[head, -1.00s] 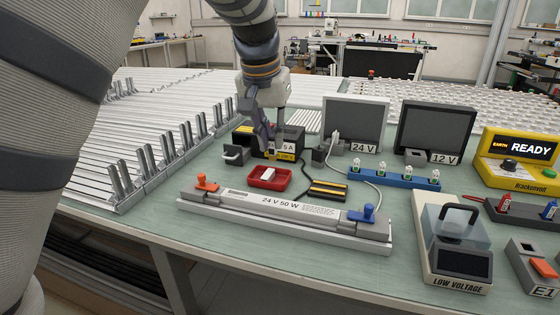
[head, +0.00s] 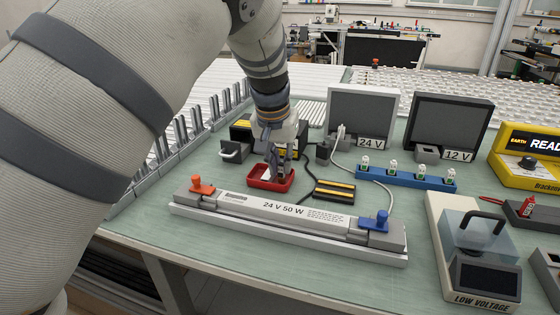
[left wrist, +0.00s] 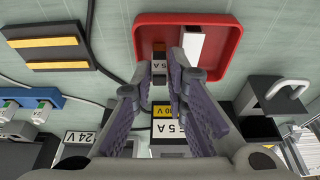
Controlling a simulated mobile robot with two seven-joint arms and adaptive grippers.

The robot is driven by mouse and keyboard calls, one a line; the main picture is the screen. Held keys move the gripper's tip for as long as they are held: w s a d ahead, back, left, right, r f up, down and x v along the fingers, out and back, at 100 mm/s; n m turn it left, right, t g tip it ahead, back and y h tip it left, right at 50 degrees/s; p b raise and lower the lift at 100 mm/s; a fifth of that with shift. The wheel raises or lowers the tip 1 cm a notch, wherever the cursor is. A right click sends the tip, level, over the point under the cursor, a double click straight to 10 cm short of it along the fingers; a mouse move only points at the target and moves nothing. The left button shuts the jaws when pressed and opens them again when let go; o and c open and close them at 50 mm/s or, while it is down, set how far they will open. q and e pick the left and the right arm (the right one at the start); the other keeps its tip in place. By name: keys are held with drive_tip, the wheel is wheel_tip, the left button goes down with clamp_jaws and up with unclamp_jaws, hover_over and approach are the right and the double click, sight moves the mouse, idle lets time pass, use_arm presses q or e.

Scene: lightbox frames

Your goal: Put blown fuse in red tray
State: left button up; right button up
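My left gripper (head: 274,172) points down over the red tray (head: 256,185), with its fingertips inside the tray's outline. In the head view the fingers mostly hide the fuse. My right gripper is not in view.
Behind the tray stands a black-and-yellow box (head: 242,131). In front lies the long "24 V 50 W" unit (head: 290,212). A black-and-yellow block (head: 334,190) and cables lie to the right, with a blue strip (head: 406,178) beyond. Two dark screens (head: 362,110) stand behind.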

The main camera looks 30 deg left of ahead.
use_arm(q)
drive_tip(key=shift+o, duration=1.4)
drive_tip(key=shift+s+r, duration=0.1)
drive_tip(key=shift+r, duration=0.35)
drive_tip(key=v, duration=1.1)
drive_tip(key=shift+r, duration=0.25)
